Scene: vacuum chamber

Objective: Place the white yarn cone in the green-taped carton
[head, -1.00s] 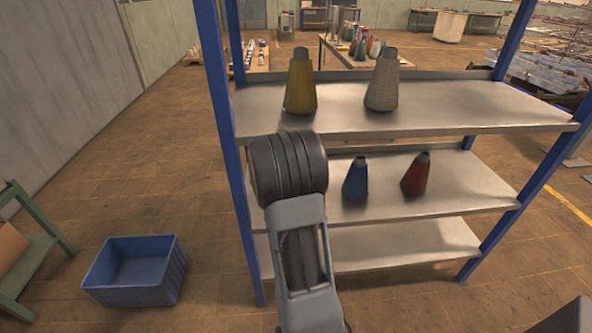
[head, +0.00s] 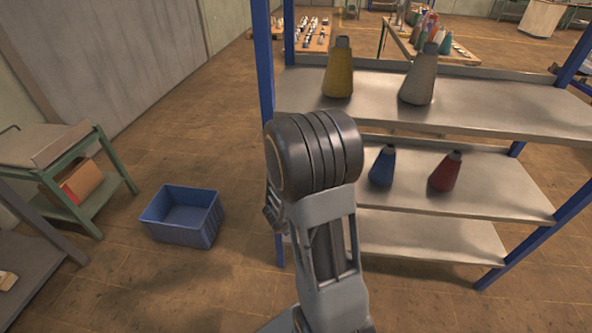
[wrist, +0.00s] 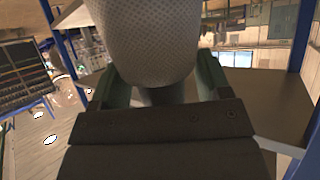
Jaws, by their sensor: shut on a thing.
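In the wrist view my gripper (wrist: 160,85) is shut on a white yarn cone (wrist: 145,40) with a fine mesh-like surface. The cone fills the top middle of that view, between the two green-grey fingers. Its far end is cut off by the picture edge. In the head view my arm hides the held cone. I do not see a green-taped carton in any view.
A blue-posted shelf rack (head: 470,110) stands right, with yellow (head: 339,75), pale grey (head: 419,78), blue (head: 382,168) and red (head: 445,174) cones. A blue bin (head: 185,222) is on the floor. A green-framed trolley (head: 110,165) holds a carton with red (head: 82,183). Floor between is open.

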